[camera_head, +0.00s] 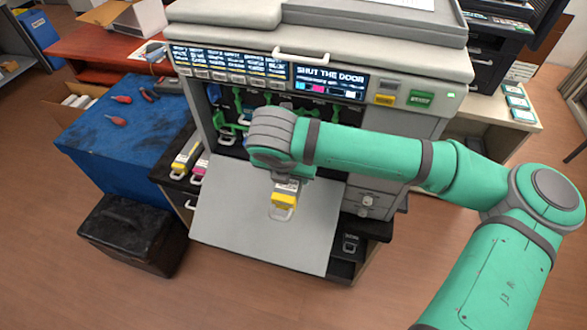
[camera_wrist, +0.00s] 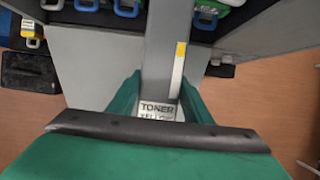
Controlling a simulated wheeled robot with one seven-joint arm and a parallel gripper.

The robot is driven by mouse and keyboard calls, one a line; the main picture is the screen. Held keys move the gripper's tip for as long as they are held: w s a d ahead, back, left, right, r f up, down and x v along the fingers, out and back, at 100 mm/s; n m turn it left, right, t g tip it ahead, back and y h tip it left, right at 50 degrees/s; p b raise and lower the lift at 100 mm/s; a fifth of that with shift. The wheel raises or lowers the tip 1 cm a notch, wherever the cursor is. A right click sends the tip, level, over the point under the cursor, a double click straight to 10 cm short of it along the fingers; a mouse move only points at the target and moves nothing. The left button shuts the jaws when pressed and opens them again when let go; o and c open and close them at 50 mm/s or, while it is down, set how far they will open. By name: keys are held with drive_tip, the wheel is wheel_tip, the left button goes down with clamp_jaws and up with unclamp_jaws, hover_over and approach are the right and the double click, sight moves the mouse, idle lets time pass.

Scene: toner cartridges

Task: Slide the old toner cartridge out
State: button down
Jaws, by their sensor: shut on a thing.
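The yellow toner cartridge (camera_head: 284,199) is grey with a yellow end, a pale handle and a white label. In the wrist view the long grey cartridge (camera_wrist: 160,62) has a yellow stripe and a label reading TONER YELLOW. My gripper (camera_wrist: 161,84) has one green finger on each side of it and is shut on it near its labelled end. In the head view my gripper (camera_head: 284,176) is above the printer's lowered grey door (camera_head: 237,220), in front of the open toner bay (camera_head: 229,112). My wrist hides part of the bay, and I cannot tell whether the cartridge's far end is inside its slot.
A yellow-ended cartridge (camera_head: 186,157) and a magenta-ended one (camera_head: 200,168) lie on the ledge left of the door. Blue handles (camera_wrist: 87,4) show in the bay. A blue bench (camera_head: 120,125) and a black box (camera_head: 130,233) stand left. The printer display reads SHUT THE DOOR.

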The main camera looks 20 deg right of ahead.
sight(282, 200)
drive_tip(key=shift+s+a+r, duration=0.1)
drive_tip(key=shift+s+a, duration=0.5)
drive_tip(key=shift+s, duration=0.3)
drive_tip(key=shift+s+a+f, duration=0.1)
drive_tip(key=shift+s+a, duration=0.5)
drive_tip(key=shift+s, duration=0.25)
drive_tip(key=shift+s+a+r, duration=0.1)
drive_tip(key=shift+s+a, duration=0.5)
drive_tip(key=shift+s, duration=0.3)
drive_tip(key=shift+a, duration=0.1)
drive_tip(key=shift+s+a+r, duration=0.25)
drive_tip(key=shift+s+a, duration=0.1)
drive_tip(key=shift+s, duration=0.15)
drive_tip(key=shift+s+a+r, duration=0.15)
drive_tip(key=shift+s, duration=0.2)
drive_tip(key=shift+s+a+r, duration=0.15)
drive_tip(key=shift+s, duration=0.2)
drive_tip(key=shift+s+a+r, duration=0.25)
drive_tip(key=shift+s+a, duration=0.1)
drive_tip(key=shift+s, duration=0.1)
drive_tip(key=shift+s+a+r, duration=0.2)
drive_tip(key=shift+s+a, duration=0.1)
drive_tip(key=shift+s, duration=0.15)
